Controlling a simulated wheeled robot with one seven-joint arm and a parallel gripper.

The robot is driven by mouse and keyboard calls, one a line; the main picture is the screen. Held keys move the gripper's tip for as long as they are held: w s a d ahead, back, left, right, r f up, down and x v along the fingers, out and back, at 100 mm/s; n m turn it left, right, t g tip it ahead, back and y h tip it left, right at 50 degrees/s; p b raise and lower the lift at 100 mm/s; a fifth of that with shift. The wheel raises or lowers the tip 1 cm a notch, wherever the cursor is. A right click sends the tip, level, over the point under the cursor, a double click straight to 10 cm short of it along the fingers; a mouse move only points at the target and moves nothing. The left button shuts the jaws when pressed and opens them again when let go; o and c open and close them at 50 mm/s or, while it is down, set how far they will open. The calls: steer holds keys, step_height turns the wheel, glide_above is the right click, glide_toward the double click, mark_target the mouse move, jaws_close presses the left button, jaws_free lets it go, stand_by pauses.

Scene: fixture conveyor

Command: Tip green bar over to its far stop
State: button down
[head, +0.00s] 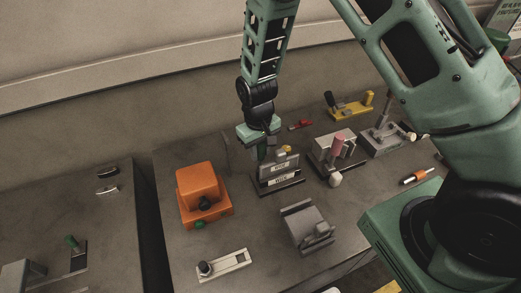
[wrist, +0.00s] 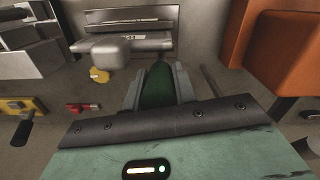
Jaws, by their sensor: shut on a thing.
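The green bar (wrist: 157,86) is between the two fingers of my gripper (wrist: 157,92) in the wrist view. The fingers are closed on its sides, and only its rounded dark green end shows well. In the head view, my gripper (head: 262,152) points down at the middle of the table, next to the left end of a dark grey fixture with white labels (head: 280,180). The bar is small and mostly hidden by the fingers there. I cannot make out its pivot or its far stop.
An orange housing (head: 198,188) stands left of my gripper, and a grey block (head: 305,226) stands in front. A fixture with a pink handle (head: 337,146) is to the right. A yellow fixture (head: 350,110) and a small red piece (head: 300,125) lie farther back.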

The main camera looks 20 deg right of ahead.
steer(key=w+f+g+b, duration=0.1)
steer(key=w+g+b, duration=0.2)
steer(key=w+g, duration=0.4)
steer(key=shift+w+f+g+b, duration=0.2)
steer(key=shift+f+g+b, duration=0.05)
steer(key=shift+g+b, duration=0.05)
stand_by(0.3)
steer(key=c, duration=1.1)
jaws_free()
steer(key=shift+w, duration=0.1)
